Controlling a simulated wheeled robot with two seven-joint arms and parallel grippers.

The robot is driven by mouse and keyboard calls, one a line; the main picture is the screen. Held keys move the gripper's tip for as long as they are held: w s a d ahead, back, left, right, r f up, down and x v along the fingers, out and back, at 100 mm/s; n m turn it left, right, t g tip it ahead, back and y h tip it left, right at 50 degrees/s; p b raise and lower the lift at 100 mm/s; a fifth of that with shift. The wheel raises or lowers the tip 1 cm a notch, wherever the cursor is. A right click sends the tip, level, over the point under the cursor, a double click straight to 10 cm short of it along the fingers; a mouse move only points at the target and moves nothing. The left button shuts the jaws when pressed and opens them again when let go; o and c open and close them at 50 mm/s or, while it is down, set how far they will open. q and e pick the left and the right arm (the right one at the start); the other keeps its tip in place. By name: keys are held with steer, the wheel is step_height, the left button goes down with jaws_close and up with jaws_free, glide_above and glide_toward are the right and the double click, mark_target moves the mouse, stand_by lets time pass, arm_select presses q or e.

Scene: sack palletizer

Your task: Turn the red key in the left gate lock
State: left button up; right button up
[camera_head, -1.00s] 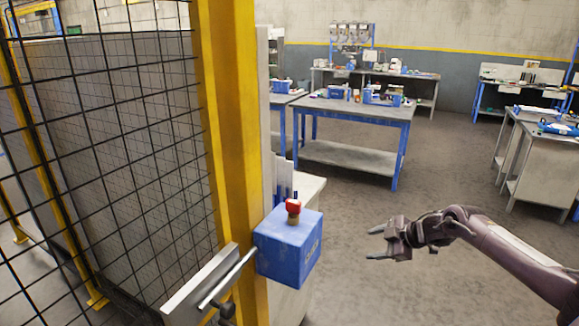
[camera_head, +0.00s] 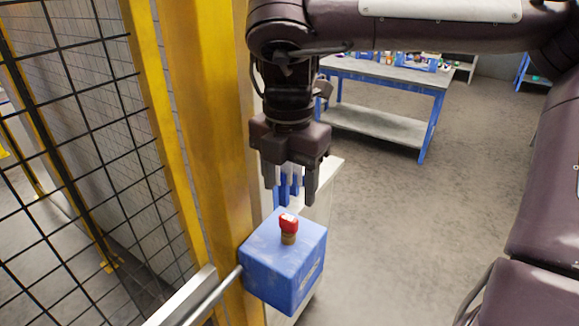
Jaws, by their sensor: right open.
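The red key (camera_head: 288,222) stands upright in a brass lock cylinder (camera_head: 289,238) on top of the blue lock box (camera_head: 284,266). The box sits beside the yellow gate post (camera_head: 205,150), with a metal bar (camera_head: 212,298) running out of its left side. My right gripper (camera_head: 290,196) points down above the key, its fingers apart and empty. In the picture its fingertips end just above the key, and I see no contact. My left gripper is not in view.
Black wire mesh fencing (camera_head: 80,130) fills the left side. A pale cabinet (camera_head: 325,185) stands behind the lock box. A blue-legged workbench (camera_head: 385,75) stands farther back, with open floor to the right.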

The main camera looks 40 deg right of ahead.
mark_target(289, 217)
step_height(289, 217, down, 7)
steer(key=shift+f+p, duration=0.15)
steer(key=shift+p, duration=0.45)
steer(key=shift+c, duration=0.5)
steer(key=c, duration=1)
steer(key=shift+o, duration=0.2)
steer(key=shift+f, duration=0.15)
